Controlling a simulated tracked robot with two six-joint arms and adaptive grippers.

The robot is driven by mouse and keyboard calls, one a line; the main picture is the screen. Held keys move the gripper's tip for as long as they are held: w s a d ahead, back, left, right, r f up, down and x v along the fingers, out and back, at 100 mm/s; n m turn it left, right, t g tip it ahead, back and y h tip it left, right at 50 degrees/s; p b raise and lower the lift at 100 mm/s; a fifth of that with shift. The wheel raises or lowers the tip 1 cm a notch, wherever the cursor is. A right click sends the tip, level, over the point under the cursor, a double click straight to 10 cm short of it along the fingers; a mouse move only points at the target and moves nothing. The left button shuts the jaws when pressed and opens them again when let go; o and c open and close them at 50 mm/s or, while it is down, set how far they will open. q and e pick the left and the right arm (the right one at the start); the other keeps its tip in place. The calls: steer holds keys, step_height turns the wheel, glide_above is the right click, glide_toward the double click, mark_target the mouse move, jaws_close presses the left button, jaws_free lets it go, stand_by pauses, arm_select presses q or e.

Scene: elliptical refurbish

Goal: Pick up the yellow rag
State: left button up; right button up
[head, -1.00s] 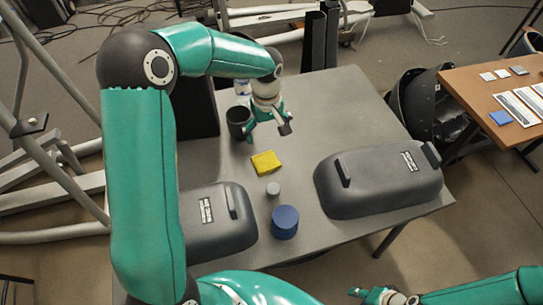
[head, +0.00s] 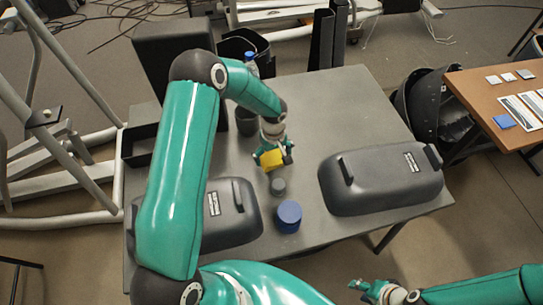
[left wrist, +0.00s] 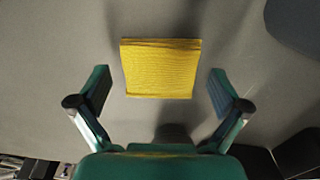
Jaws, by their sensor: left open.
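The yellow rag (head: 271,160) is a small folded square on the grey table (head: 330,110). My left gripper (head: 272,158) is right over it in the head view and hides part of it. In the left wrist view the rag (left wrist: 160,68) lies flat, centred between and just ahead of the two open fingers (left wrist: 160,92). Neither finger appears to touch it. My right gripper (head: 375,290) is at the bottom right of the head view, off the table and far from the rag; its fingers are too small to read.
A small grey cylinder (head: 278,186) and a blue cylinder (head: 288,216) stand just in front of the rag. Dark covers lie to the left (head: 235,222) and right (head: 385,185). A dark cup (head: 246,122) stands behind. A brown table (head: 480,95) is at right.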

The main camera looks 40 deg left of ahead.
mark_target(274, 159)
arm_select(q)
steer(key=shift+f, duration=0.55)
steer(key=c, duration=0.8)
steer(key=shift+r, duration=0.1)
step_height(274, 159, up, 20)
steer(key=b, duration=0.3)
